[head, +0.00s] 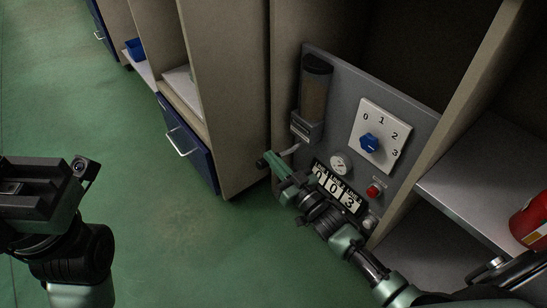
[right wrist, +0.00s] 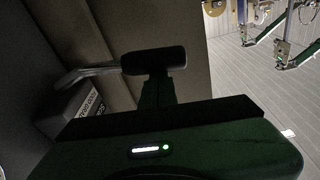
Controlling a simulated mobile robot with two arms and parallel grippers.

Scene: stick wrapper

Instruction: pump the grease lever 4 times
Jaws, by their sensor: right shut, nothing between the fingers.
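The grease pump (head: 306,126) sits on the left of a grey panel, under a clear tube of brown grease. Its lever is a bent metal rod with a black grip (right wrist: 153,61), sticking out to the left from the pump block (right wrist: 80,108). My right gripper (head: 277,167) is shut and empty. Its closed fingers (right wrist: 157,90) lie right against the grip, not around it; whether they touch is hard to tell. The counter (head: 335,188) reads 003. My left gripper (head: 40,185) is at the far left, away from the panel; its fingers are unclear.
The panel (head: 420,117) carries a 0-to-3 dial with a blue knob (head: 369,143), a round gauge (head: 341,163) and a red button (head: 374,191). A cabinet side (head: 228,100) stands close left. A shelf with a red object (head: 532,222) is at right. Green floor is clear at left.

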